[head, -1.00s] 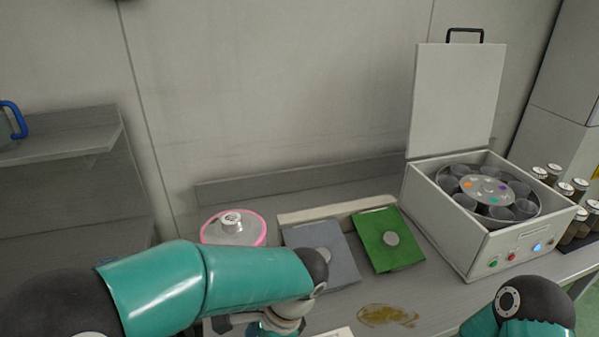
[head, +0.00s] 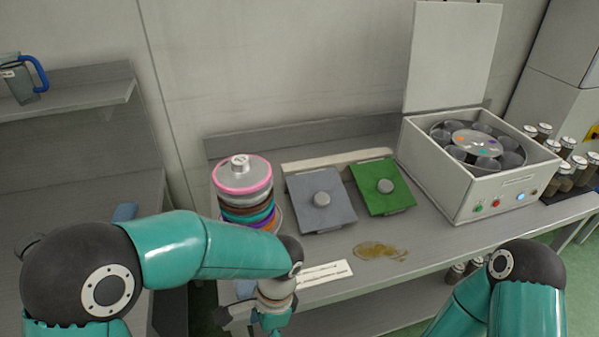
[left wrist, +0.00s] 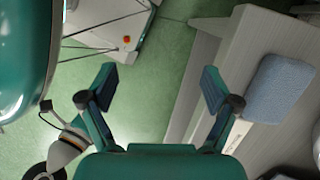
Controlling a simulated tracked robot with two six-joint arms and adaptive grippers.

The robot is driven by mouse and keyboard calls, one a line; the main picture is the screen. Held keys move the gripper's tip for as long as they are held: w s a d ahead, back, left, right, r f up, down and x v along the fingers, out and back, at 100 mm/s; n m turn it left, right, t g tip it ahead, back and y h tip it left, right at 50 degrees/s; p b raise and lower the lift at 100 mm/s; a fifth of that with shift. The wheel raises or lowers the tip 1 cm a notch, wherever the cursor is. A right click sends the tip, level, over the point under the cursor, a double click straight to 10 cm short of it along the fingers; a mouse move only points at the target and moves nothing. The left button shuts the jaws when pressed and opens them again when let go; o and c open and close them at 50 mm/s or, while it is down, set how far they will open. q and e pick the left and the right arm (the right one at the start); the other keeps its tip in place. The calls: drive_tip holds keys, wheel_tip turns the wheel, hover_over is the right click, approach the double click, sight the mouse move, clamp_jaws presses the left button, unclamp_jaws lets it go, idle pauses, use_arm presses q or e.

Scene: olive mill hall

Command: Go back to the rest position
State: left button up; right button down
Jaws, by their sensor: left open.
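My left gripper (left wrist: 156,92) is open and empty in the left wrist view, with green floor and a grey bench edge beyond its fingers. In the head view my left arm reaches in from the left, and its wrist hangs low at the bench's front edge; its fingers are mostly cut off at the bottom. My right arm shows at the lower right of the head view, but its gripper is out of frame.
The bench (head: 440,240) holds a stack of coloured discs (head: 244,190), a grey board (head: 320,200), a green board (head: 384,187), a brown spill (head: 381,251) and an open white machine (head: 478,170). Dark jars (head: 566,165) stand at right. A jug (head: 22,80) sits on the left shelf. A blue-grey pad (left wrist: 280,88) lies on a grey surface.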

use_arm(q)
drive_tip(key=s+a+f+n+t+h, duration=0.1)
drive_tip(key=s+a+f+n+h, duration=0.1)
drive_tip(key=f+n, duration=0.5)
drive_tip(key=s+a+f+n+t+h, duration=0.1)
drive_tip(key=s+a+f+n+h, duration=0.2)
drive_tip(key=f, duration=0.9)
drive_tip(key=s+n+h, duration=0.1)
drive_tip(key=s+n, duration=0.2)
drive_tip(key=n, duration=0.2)
drive_tip(key=shift+s+a+t, duration=0.15)
drive_tip(key=shift+t, duration=0.25)
